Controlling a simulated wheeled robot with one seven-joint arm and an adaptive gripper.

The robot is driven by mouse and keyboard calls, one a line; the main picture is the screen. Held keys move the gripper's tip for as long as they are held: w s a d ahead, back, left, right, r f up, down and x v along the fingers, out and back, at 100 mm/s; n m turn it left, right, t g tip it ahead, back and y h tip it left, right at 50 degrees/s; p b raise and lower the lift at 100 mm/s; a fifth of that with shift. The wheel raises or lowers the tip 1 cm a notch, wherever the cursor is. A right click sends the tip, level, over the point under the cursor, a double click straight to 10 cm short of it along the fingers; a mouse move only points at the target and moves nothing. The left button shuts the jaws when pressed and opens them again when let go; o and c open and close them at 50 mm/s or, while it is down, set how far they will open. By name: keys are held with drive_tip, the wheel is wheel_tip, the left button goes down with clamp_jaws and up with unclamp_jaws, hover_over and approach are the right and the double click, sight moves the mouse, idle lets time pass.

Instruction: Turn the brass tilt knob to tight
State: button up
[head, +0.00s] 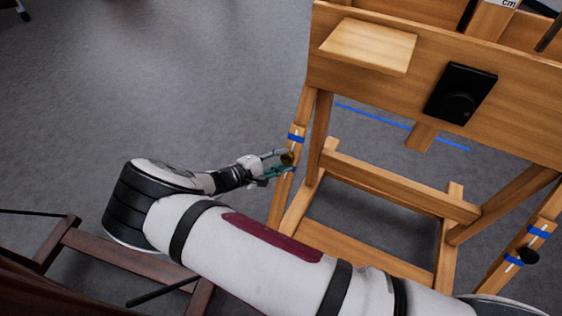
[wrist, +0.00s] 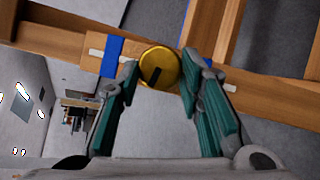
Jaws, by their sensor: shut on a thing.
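The brass tilt knob (wrist: 159,67) is a round gold disc with a dark bar mark on its face, on a wooden strut of the easel (head: 381,205). In the wrist view the bar slants a little, from lower left to upper right. My gripper (wrist: 162,75) has its two teal-padded fingers on either side of the knob, shut on it. In the head view my gripper (head: 279,162) reaches the left strut from the left, and the knob (head: 287,158) shows small between the fingertips.
A white mark and blue band (wrist: 112,56) lie beside the knob on the strut. A black knob (head: 528,256) sits on the right strut. Dark wooden furniture (head: 110,250) stands at lower left.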

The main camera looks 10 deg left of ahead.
drive_tip(key=m, duration=0.1)
drive_tip(key=m+g, duration=0.1)
drive_tip(key=m, duration=0.1)
drive_tip(key=m+g+y, duration=0.1)
drive_tip(key=shift+w+r+m, duration=0.1)
drive_tip(key=shift+r+m, duration=0.15)
drive_tip(key=shift+m, duration=0.15)
drive_tip(key=m, duration=0.1)
drive_tip(key=m+g+y+p, duration=0.1)
drive_tip(key=m, duration=0.1)
drive_tip(key=shift+d+r, duration=0.15)
drive_tip(key=shift+r, duration=0.05)
drive_tip(key=m+y, duration=0.1)
drive_tip(key=m, duration=0.1)
drive_tip(key=m+g+y, duration=0.1)
drive_tip(key=shift+w+d+r+m+p, duration=0.1)
drive_tip(key=shift+d+r+m+p, duration=0.05)
drive_tip(key=shift+m+p, duration=0.25)
drive_tip(key=shift+d+m+y, duration=0.15)
drive_tip(key=shift+m+y, duration=0.55)
drive_tip(key=shift+m, duration=0.4)
drive_tip(key=o, duration=1.2)
drive_tip(key=shift+c, duration=0.2)
drive_tip(key=shift+r, duration=0.15)
